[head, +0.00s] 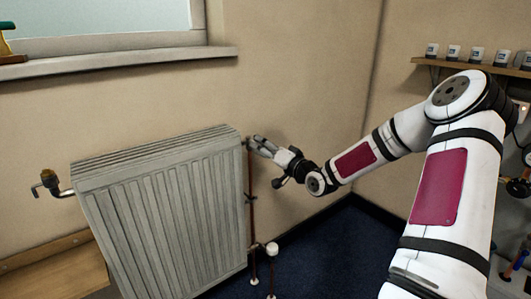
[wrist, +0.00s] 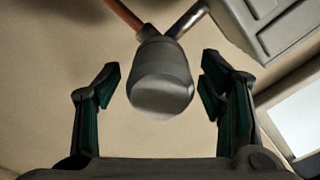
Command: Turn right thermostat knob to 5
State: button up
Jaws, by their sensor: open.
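In the wrist view a grey, rounded thermostat knob (wrist: 160,75) with a paler end face sits between the two fingers of my gripper (wrist: 161,84). The fingers are open, with a visible gap on both sides of the knob. A copper pipe and a metal stub meet behind the knob. I cannot read any numbers on it. In the head view my gripper (head: 256,145) is at the upper right corner of the radiator (head: 170,215), beside a vertical pipe. The knob there is hidden or too small to make out.
A white knob (head: 272,249) sits on the pipework low right of the radiator. A window sill (head: 110,65) runs above. Dark floor lies below my arm.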

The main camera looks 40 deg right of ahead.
jog(key=c, duration=1.2)
jog(key=shift+o, duration=0.2)
jog(key=shift+n, duration=0.3)
jog(key=n+b, duration=0.2)
jog(key=n, duration=0.3)
jog(key=shift+w+a+n, duration=0.1)
jog(key=shift+n, duration=0.2)
jog(key=n+b, duration=0.4)
jog(key=n, duration=0.1)
jog(key=shift+n+b, duration=0.3)
jog(key=shift+b, duration=0.05)
jog(key=o, duration=1.2)
jog(key=shift+c, duration=0.2)
